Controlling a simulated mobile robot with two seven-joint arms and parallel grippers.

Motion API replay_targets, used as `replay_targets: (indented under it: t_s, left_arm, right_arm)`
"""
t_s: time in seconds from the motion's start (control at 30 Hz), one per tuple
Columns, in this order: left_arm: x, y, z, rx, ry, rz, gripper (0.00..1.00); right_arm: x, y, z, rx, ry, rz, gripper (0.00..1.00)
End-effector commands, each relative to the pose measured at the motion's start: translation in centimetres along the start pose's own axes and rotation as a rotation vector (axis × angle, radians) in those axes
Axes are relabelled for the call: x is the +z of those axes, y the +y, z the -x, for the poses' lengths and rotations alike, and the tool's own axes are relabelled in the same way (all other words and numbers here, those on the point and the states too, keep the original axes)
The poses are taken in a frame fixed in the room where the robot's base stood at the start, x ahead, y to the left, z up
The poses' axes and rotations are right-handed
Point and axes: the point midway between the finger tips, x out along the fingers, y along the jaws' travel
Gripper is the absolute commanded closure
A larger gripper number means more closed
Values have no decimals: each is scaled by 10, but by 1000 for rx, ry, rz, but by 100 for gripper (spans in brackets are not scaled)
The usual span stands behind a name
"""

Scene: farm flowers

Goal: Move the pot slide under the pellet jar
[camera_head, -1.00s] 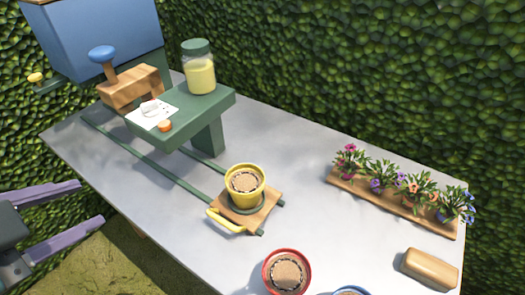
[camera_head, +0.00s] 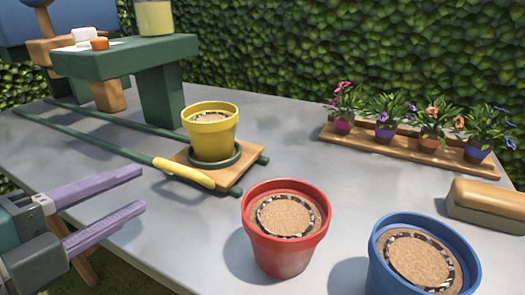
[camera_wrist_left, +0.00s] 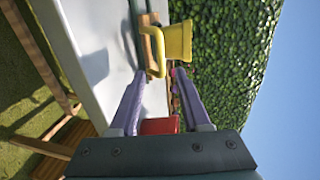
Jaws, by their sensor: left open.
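The pot slide (camera_head: 232,172) is a wooden board with a yellow handle (camera_head: 183,172), at the near end of two green rails (camera_head: 115,147). A yellow pot (camera_head: 210,136) filled with brown soil stands upright on it. The pellet jar (camera_head: 154,17) stands on a green raised stand (camera_head: 125,55) at the back left, its top cut off by the frame. My left gripper (camera_head: 142,192) is open and empty, to the left of and nearer than the handle. In the left wrist view the handle (camera_wrist_left: 156,58) shows ahead between the purple fingers. My right gripper is not in view.
A red pot (camera_head: 283,258) and a blue pot (camera_head: 375,265) stand at the table's front. A hedge (camera_head: 350,40) closes the back.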

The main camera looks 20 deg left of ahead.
Motion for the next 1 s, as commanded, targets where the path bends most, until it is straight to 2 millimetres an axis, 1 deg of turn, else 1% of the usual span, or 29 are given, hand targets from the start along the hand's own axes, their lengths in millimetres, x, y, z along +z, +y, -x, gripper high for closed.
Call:
replay_targets:
  t_s: [0.3,0.4,0.5,0.63,0.9,0.93,1.0]
  left_arm:
    - [0,0,-56,-4,0,1,53]
    - [0,0,-71,-2,0,1,53]
    - [0,0,-81,-1,0,2,53]
    - [0,-1,-88,1,0,3,53]
    - [0,-1,-89,2,0,3,53]
    - [0,-1,-89,2,0,3,55]
    - [0,-1,-89,2,0,3,63]
  right_arm:
    - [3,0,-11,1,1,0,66]
    - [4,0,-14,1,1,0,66]
    - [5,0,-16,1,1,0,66]
    - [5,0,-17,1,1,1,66]
    - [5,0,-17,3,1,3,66]
    - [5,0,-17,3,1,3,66]
    - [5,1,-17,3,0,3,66]
